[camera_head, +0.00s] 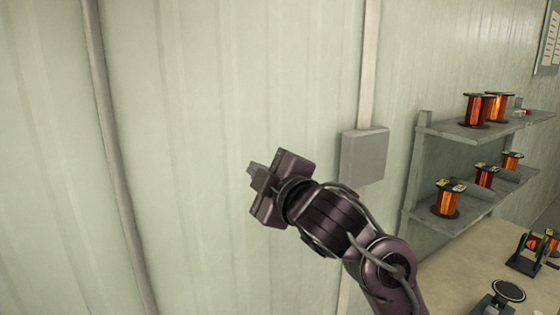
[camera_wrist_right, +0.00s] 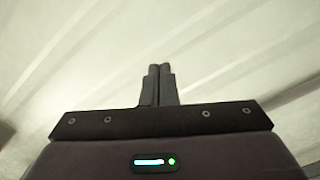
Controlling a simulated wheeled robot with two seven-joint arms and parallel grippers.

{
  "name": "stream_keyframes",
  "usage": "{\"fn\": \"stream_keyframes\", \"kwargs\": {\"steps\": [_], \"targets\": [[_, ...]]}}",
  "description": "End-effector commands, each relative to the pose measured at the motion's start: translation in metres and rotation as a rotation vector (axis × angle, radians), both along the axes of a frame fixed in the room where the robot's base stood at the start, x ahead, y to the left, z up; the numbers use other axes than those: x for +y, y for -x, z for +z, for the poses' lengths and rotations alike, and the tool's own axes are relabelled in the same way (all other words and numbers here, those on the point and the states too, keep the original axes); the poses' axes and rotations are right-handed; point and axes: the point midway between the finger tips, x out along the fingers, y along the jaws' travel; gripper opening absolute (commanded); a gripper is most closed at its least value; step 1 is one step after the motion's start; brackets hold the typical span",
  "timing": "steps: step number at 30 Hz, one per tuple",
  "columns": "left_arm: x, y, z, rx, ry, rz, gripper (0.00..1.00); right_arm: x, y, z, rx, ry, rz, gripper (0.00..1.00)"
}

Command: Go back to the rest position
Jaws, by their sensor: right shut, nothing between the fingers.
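My right gripper (camera_head: 254,176) is raised in front of the pale corrugated wall, with its arm coming in from the lower right. In the right wrist view its two fingers (camera_wrist_right: 159,84) are together with nothing between them. Only the pale wall shows beyond them. My left gripper is in neither view.
A grey box (camera_head: 363,157) and conduit are on the wall just right of my right gripper. Shelves (camera_head: 470,128) with several copper wire spools (camera_head: 447,199) stand at the right. Below is a bench (camera_head: 450,275) with a small winding device (camera_head: 533,252). The wall area at left is clear.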

Motion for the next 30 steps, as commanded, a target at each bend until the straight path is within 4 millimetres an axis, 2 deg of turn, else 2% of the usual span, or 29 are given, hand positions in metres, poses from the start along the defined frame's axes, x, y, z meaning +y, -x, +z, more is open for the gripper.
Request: {"fn": "stream_keyframes", "kwargs": {"steps": [1,5,6,8,12,15,18,21,30], "targets": [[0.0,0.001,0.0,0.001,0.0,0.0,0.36,-0.016,-0.002,-0.036,0.098,-0.044,-0.042,0.0],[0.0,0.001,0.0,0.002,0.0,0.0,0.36,-0.057,0.004,-0.119,0.333,-0.151,-0.169,0.0],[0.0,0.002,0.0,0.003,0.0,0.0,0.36,-0.07,0.01,-0.144,0.405,-0.182,-0.212,0.0],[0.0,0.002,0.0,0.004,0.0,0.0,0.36,-0.089,0.021,-0.182,0.515,-0.222,-0.278,0.0],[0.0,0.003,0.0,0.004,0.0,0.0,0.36,-0.132,0.063,-0.265,0.762,-0.307,-0.444,0.0],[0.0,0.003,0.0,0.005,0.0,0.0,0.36,-0.159,0.103,-0.315,0.925,-0.355,-0.566,0.0],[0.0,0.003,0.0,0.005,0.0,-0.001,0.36,-0.18,0.139,-0.35,1.051,-0.385,-0.668,0.0],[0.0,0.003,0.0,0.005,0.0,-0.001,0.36,-0.195,0.171,-0.373,1.147,-0.404,-0.752,0.0],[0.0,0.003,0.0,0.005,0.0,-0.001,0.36,-0.227,0.251,-0.414,1.355,-0.434,-0.954,0.0]]}}
